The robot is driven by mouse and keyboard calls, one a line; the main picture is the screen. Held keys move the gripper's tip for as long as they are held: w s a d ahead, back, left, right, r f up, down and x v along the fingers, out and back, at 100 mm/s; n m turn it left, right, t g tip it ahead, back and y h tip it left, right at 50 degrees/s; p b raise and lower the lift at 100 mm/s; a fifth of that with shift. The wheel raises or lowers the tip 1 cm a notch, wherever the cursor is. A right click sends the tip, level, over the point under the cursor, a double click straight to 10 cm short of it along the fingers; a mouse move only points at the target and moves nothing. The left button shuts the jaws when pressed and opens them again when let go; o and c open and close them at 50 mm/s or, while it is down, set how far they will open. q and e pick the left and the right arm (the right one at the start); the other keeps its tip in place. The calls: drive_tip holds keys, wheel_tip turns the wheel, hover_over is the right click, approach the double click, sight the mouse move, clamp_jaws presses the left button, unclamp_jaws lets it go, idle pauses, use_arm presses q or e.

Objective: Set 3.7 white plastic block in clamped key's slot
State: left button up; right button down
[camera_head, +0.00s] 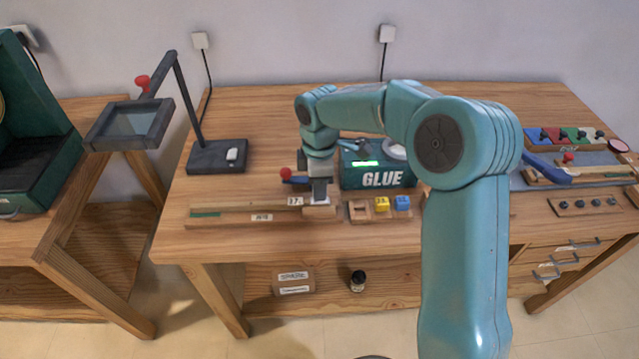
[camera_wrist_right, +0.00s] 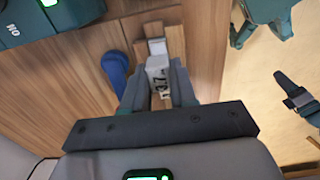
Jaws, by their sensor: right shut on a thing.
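My right gripper (camera_head: 320,197) points down over the right part of the wooden key (camera_head: 235,207) on the middle bench. In the right wrist view my gripper (camera_wrist_right: 158,92) is shut on the white plastic block (camera_wrist_right: 157,68), marked 3.7, between its dark fingers. A small 3.7 marking (camera_head: 295,201) shows just left of the fingertips in the head view. The long key (camera_wrist_right: 173,42) runs away beyond the block in the wrist view. The slot is hidden under the block and fingers, so I cannot tell whether the block sits in it. My left gripper is not in view.
A wooden holder (camera_head: 371,217) with a yellow block (camera_head: 382,204) and a blue block (camera_head: 403,203) is right of the gripper. A green GLUE box (camera_head: 378,178) stands close behind. A red-knobbed clamp (camera_head: 286,173) is near the wrist. A magnifier stand (camera_head: 205,157) is at the left.

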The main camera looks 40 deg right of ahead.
drive_tip(key=shift+f+b, duration=0.35)
drive_tip(key=shift+f, duration=0.3)
idle(0.6)
drive_tip(key=shift+c, duration=2.2)
unclamp_jaws()
drive_tip(key=shift+r, duration=0.15)
drive_tip(key=shift+r+p, duration=3.05)
drive_tip(key=shift+r, duration=0.4)
drive_tip(key=shift+f, duration=0.1)
drive_tip(key=shift+s, duration=0.1)
